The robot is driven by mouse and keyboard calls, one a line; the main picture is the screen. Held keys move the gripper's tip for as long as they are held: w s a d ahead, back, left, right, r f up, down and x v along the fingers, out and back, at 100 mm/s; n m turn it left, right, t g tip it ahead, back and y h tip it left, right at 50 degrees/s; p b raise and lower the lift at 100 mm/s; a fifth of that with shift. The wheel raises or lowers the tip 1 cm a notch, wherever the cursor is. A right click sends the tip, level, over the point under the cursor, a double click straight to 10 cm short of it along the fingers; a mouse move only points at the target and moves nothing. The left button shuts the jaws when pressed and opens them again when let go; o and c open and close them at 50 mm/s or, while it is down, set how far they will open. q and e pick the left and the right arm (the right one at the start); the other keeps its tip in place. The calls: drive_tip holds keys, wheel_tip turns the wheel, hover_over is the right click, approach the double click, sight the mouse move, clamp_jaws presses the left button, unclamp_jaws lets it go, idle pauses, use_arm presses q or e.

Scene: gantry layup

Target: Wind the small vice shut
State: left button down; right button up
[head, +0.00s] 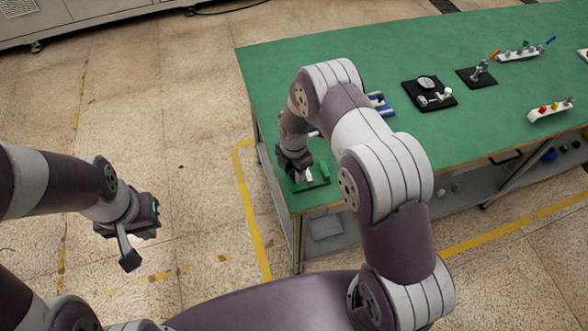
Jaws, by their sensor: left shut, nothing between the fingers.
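A small dark green device (320,171), which looks like the small vice, sits at the near left corner of the green-topped bench (300,95). My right arm reaches over the bench. My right gripper (302,177) points down at the device and hides much of it. I cannot tell whether its fingers touch or hold a part, and no handle can be made out. My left gripper (130,258) is shut and empty. It hangs over the floor left of the bench, well apart from the device.
A blue item (379,102) is partly hidden behind my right arm. Two black plates with fixtures (412,94) (465,77) and white trays (518,55) (540,115) stand farther right. Bench top is clear at the back left. Floor left of the bench is open.

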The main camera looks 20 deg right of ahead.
drive_tip(key=shift+d, duration=0.2)
drive_tip(key=c, duration=0.5)
drive_tip(key=shift+w, duration=0.15)
drive_tip(key=shift+m, duration=0.5)
drive_tip(key=shift+m+b, duration=0.3)
drive_tip(key=shift+b, duration=0.1)
drive_tip(key=m+b, duration=0.1)
drive_tip(key=m, duration=0.3)
drive_tip(key=shift+w, duration=0.1)
drive_tip(key=m+b, duration=0.1)
drive_tip(key=m, duration=0.2)
drive_tip(key=shift+m, duration=0.4)
drive_tip(key=shift+r+m+b, duration=0.1)
drive_tip(key=shift+m+b, duration=0.45)
drive_tip(key=shift+m, duration=1.55)
